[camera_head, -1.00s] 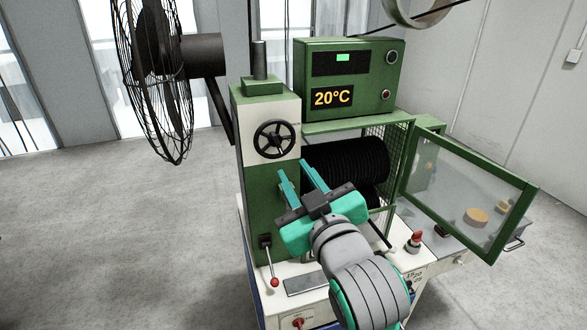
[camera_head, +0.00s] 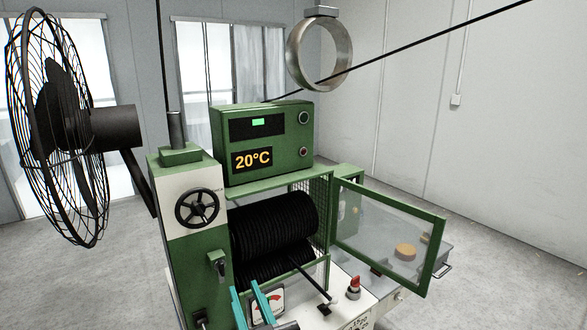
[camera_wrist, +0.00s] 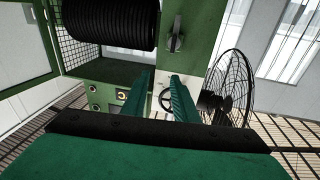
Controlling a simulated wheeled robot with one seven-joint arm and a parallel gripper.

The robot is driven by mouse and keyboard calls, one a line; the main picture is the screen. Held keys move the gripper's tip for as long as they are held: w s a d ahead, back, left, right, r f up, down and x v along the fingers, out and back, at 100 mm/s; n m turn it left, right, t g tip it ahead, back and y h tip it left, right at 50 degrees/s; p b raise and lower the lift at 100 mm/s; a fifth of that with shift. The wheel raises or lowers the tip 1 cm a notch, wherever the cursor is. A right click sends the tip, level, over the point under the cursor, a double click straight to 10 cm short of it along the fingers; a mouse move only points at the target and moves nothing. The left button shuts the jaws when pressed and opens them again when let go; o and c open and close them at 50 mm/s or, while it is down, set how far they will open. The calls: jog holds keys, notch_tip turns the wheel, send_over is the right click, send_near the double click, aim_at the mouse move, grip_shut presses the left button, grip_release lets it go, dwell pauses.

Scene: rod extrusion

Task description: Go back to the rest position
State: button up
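My gripper (camera_head: 248,291) shows at the bottom edge of the head view, in front of the green and white extrusion machine (camera_head: 185,252). Its two teal fingers stand apart with nothing between them. In the wrist view, the fingers (camera_wrist: 163,78) point toward the machine's front, with a gap between them. The rest of my arm is mostly below the head view's edge. The machine's black ribbed roller (camera_head: 272,228) is behind and above the gripper; it also shows in the wrist view (camera_wrist: 108,22).
A large black fan (camera_head: 60,130) stands at the left. A display (camera_head: 252,160) reads 20°C. A black-rod lever (camera_head: 315,282) and red button (camera_head: 354,284) are near the gripper. A metal ring (camera_head: 345,55) hangs above.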

jog(key=s+d+f+m+h, duration=0.3)
jog(key=s+f, duration=0.2)
jog(key=f, duration=0.5)
jog(key=s+d+f+m+h, duration=0.3)
jog(key=s+f, duration=0.3)
jog(key=f, duration=0.5)
jog(key=s+d+f, duration=0.1)
jog(key=s+f, duration=0.1)
jog(key=s, duration=0.6)
jog(key=s+d+f+n+g+h, duration=0.1)
jog(key=s+f, duration=0.2)
jog(key=s, duration=0.6)
jog(key=s+d+f, duration=0.1)
jog(key=s+f, duration=0.2)
jog(key=s, duration=0.5)
jog(key=shift+s+d+f+g+h, duration=0.25)
jog(key=shift+s+d+g+h, duration=0.05)
jog(key=shift+s+d+g, duration=0.1)
jog(key=shift+w, duration=0.1)
